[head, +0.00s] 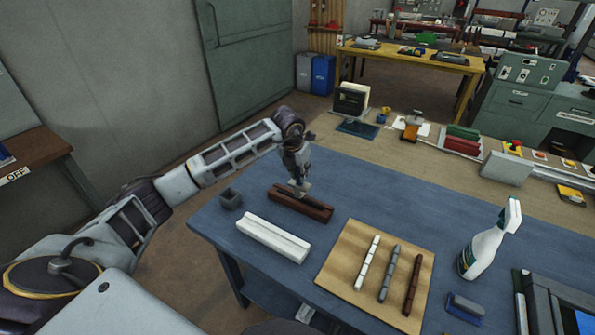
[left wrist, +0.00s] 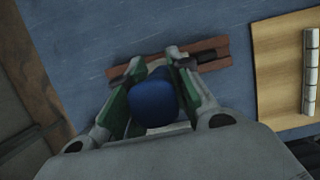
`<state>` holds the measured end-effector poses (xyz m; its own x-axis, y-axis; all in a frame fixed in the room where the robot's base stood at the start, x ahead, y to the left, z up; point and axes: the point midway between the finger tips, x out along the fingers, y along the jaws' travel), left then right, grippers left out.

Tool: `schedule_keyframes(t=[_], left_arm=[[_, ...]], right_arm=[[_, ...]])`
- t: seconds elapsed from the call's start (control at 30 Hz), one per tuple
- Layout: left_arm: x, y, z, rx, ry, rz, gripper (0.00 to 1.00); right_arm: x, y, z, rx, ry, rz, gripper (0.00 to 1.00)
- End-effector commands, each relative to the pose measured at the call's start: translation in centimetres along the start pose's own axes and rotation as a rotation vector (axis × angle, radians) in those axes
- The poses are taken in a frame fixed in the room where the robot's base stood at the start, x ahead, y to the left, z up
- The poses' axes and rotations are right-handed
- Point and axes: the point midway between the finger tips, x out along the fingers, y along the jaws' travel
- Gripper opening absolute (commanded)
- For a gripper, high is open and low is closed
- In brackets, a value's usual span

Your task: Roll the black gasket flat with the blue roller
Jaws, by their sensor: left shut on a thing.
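A brown frame piece (head: 318,210) lies on the blue table top, with a dark strip, seemingly the black gasket (head: 283,197), along its groove. The frame piece also shows in the left wrist view (left wrist: 215,53). My left gripper (head: 300,187) is over the middle of this piece, pointing down. In the left wrist view it is shut on the blue roller (left wrist: 153,103), whose blue handle shows between the green-padded fingers. The roller's lower end is hidden, so I cannot tell whether it touches the gasket. My right gripper is not in view.
A white frame piece (head: 273,238) lies in front of the brown one. A small grey box (head: 231,198) stands to the left. A wooden board (head: 345,275) with white, grey and brown strips lies to the right. A spray bottle (head: 485,245) and blue-grey block (head: 465,307) are farther right.

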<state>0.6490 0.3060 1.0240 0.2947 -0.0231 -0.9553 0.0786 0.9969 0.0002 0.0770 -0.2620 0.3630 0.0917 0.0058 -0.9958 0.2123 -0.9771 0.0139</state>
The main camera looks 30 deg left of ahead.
Motion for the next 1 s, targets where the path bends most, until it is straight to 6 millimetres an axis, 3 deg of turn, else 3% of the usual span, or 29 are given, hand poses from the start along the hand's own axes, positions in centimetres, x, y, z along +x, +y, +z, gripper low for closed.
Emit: schedule_keyframes(t=[0.47,1.0], left_arm=[[0.1,-0.1,-0.1,0.000,0.001,0.000,0.00],[0.1,-2.3,-0.1,0.001,0.000,0.001,0.00]], right_arm=[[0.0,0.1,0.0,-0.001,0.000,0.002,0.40],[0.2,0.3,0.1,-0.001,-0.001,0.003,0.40]])
